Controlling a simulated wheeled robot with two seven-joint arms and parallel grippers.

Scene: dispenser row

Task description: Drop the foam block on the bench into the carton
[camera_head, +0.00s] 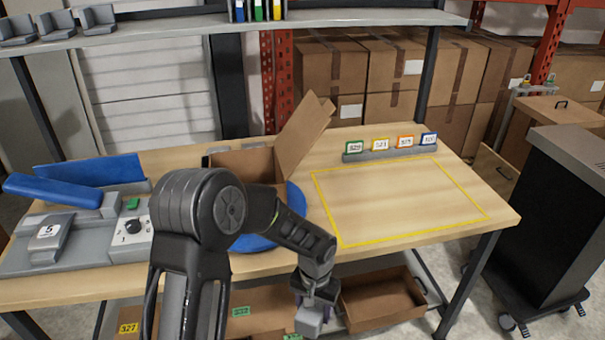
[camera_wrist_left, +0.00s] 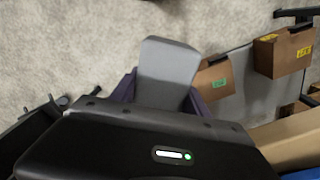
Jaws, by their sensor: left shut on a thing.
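The foam block (camera_head: 308,322) is a small grey block. My left gripper (camera_head: 315,298) is shut on it and holds it in front of the bench, below the level of the bench top. In the left wrist view the foam block (camera_wrist_left: 167,68) stands out from between the purple fingers, with floor behind it. The open brown carton (camera_head: 238,160) stands on the bench, up and left of the gripper, with a tall flap raised at its right. My left arm hides its lower part. My right gripper is not in view.
A blue round plate (camera_head: 290,217) shows beside the carton. A grey sealing machine with blue parts (camera_head: 60,230) stands at the left of the bench (camera_head: 470,180). The yellow-outlined area (camera_head: 400,205) is empty. An open drawer-like box (camera_head: 380,300) sits beneath, near the gripper.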

